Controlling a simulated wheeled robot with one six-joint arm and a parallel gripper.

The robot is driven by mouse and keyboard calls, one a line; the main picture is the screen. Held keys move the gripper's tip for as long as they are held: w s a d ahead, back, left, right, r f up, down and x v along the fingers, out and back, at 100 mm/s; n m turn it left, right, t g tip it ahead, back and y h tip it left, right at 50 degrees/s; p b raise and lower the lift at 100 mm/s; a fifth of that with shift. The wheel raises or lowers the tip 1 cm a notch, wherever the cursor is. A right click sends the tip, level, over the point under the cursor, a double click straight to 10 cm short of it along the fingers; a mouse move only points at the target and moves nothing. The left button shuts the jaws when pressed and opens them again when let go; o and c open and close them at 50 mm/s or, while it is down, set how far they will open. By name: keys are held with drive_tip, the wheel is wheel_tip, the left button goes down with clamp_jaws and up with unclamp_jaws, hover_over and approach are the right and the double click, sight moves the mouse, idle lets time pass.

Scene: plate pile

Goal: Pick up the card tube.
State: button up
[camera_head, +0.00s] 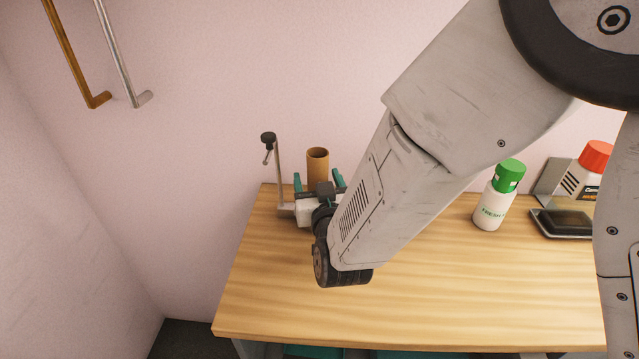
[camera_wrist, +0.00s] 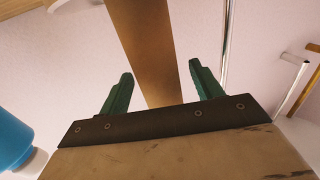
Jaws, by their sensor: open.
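The card tube (camera_head: 317,163) is a brown hollow cylinder standing upright near the back left of the table in the head view. In the wrist view the tube (camera_wrist: 150,50) runs down from the top edge into the space between the two green fingers. My gripper (camera_head: 318,182) is open, with one finger on each side of the tube; the wrist view shows the open fingers too (camera_wrist: 158,82). A gap shows on both sides between finger and tube in the wrist view. The tube's lower part is hidden behind my gripper in the head view.
A metal stand with a black knob (camera_head: 268,137) rises just left of the tube. A white bottle with a green cap (camera_head: 496,200), a dark tray (camera_head: 565,222) and a red-capped container (camera_head: 596,158) stand at the right. The wooden table (camera_head: 270,300) is clear in front.

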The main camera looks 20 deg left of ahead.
drive_tip(key=shift+x, duration=1.25)
drive_tip(key=c, duration=1.1)
drive_tip(key=shift+o, duration=0.2)
drive_tip(key=shift+r, duration=0.15)
